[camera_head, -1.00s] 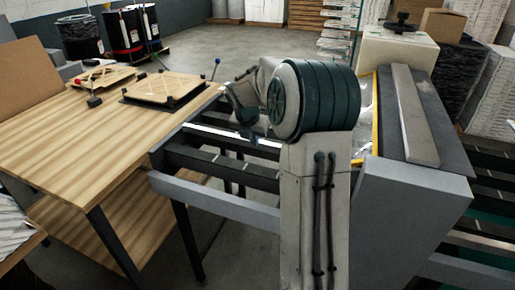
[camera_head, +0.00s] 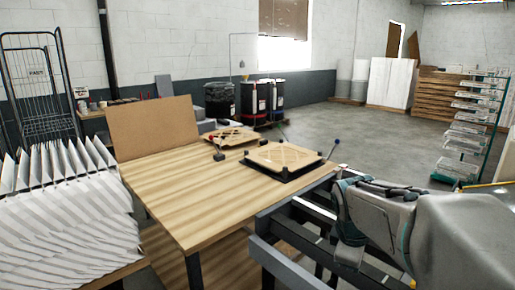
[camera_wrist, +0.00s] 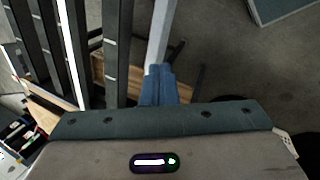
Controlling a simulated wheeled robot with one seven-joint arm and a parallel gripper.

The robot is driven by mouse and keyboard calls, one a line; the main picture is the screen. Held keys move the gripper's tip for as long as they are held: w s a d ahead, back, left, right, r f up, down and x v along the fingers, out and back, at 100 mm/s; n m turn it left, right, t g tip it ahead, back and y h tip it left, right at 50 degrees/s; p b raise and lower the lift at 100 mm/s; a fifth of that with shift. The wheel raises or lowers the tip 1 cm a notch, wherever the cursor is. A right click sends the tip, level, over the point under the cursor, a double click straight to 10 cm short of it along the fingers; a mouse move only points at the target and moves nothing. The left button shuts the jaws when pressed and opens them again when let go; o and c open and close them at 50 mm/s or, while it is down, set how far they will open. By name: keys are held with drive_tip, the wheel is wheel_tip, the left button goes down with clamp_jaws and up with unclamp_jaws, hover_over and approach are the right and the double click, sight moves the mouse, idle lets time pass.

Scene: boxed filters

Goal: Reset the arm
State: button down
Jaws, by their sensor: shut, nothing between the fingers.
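My gripper (camera_wrist: 159,72) shows in the wrist view as two blue fingers side by side, shut with nothing between them. It points over the dark rails of the conveyor frame (camera_wrist: 118,45) and a pale bar, with the grey floor around. In the head view, my arm fills the lower right and hides part of the conveyor frame (camera_head: 268,262). I cannot make out the fingertips there.
A wooden table (camera_head: 175,190) stands at the middle left, with a framed filter (camera_head: 284,155) in a dark fixture. White pleated filter material (camera_head: 65,215) is stacked at the left. A wire shelf rack (camera_head: 470,135) stands at the right. Open floor (camera_head: 365,135) lies beyond the table.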

drive_tip(key=s+a+f+m+y, duration=0.1)
drive_tip(key=s+a+m, duration=0.1)
drive_tip(key=s+m, duration=0.4)
drive_tip(key=s+a+f+m+y, duration=0.1)
drive_tip(key=s+a+m, duration=0.2)
drive_tip(key=s+m, duration=0.3)
drive_tip(key=shift+s+a+f+t, duration=0.2)
drive_tip(key=shift+s+a+t, duration=0.1)
drive_tip(key=shift+s, duration=0.8)
